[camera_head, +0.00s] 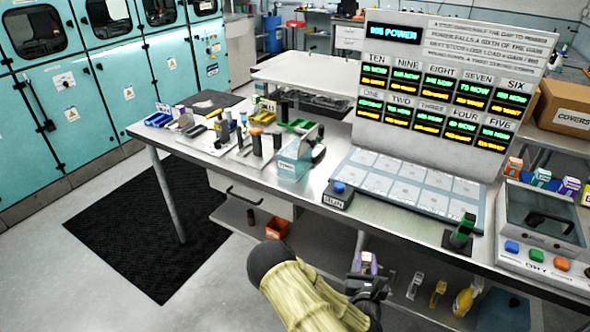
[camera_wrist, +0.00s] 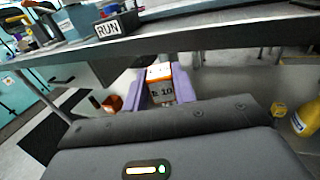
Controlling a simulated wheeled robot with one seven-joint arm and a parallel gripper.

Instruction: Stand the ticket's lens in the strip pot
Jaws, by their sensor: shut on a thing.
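My gripper (camera_head: 368,285) is low in front of the bench, below its front edge, and shut on a small block. In the wrist view the block (camera_wrist: 160,84) is white and orange with dark lettering that seems to read "E 10". Lavender pieces flank it on both sides; I cannot tell whether they are jaw pads or part of the block. The ticket panel (camera_head: 393,34) at the back reads something like "INS POWER". I cannot tell which thing is the strip pot.
The bench (camera_head: 335,150) carries many small tools and holders at left, a pale gridded tray (camera_head: 410,180), a black RUN button box (camera_head: 338,195), a green-and-black stand (camera_head: 462,232) and a DRY unit (camera_head: 540,225). A lower shelf holds a yellow bottle (camera_head: 465,298).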

